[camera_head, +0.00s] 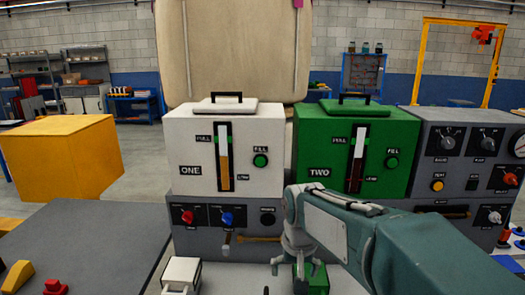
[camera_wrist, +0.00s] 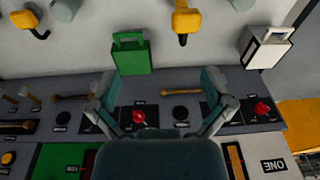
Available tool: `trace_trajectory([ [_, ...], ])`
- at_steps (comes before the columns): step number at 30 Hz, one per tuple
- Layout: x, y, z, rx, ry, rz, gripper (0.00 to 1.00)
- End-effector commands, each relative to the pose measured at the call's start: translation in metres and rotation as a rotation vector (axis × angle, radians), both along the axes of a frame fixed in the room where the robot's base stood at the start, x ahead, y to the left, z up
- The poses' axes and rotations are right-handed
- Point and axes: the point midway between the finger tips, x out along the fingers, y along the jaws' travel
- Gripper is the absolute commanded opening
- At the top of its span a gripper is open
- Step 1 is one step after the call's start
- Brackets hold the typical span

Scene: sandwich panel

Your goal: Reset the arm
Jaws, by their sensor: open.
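My gripper (camera_head: 296,262) hangs low in front of the machine, at the end of my teal arm coming in from the lower right. It is open and empty. In the wrist view my gripper (camera_wrist: 160,90) shows its two fingers spread apart, with the grey control panel between and beneath them. A small green container (camera_head: 318,279) stands on the light surface right by the gripper in the head view, partly hidden by it. The green container (camera_wrist: 131,55) also shows beyond the fingers in the wrist view.
A white unit marked ONE (camera_head: 207,150) and a green unit marked TWO (camera_head: 318,150) stand on the grey machine. A small white container (camera_head: 182,272) stands at the lower left. A yellow box (camera_head: 60,160) and dark table (camera_head: 85,235) are left.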

Motion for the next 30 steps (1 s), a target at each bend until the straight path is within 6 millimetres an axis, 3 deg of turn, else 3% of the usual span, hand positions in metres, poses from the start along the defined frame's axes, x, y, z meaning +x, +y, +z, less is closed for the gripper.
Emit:
trace_trajectory([
  [3,-0.031,-0.020,0.018,0.005,-0.059,0.000,1.00],
  [9,-0.082,-0.047,0.033,0.002,-0.150,0.005,1.00],
  [18,-0.158,-0.077,0.031,-0.020,-0.286,0.011,1.00],
  [24,-0.184,-0.085,0.022,-0.035,-0.339,0.014,1.00],
  [30,-0.188,-0.086,0.020,-0.038,-0.344,0.016,1.00],
])
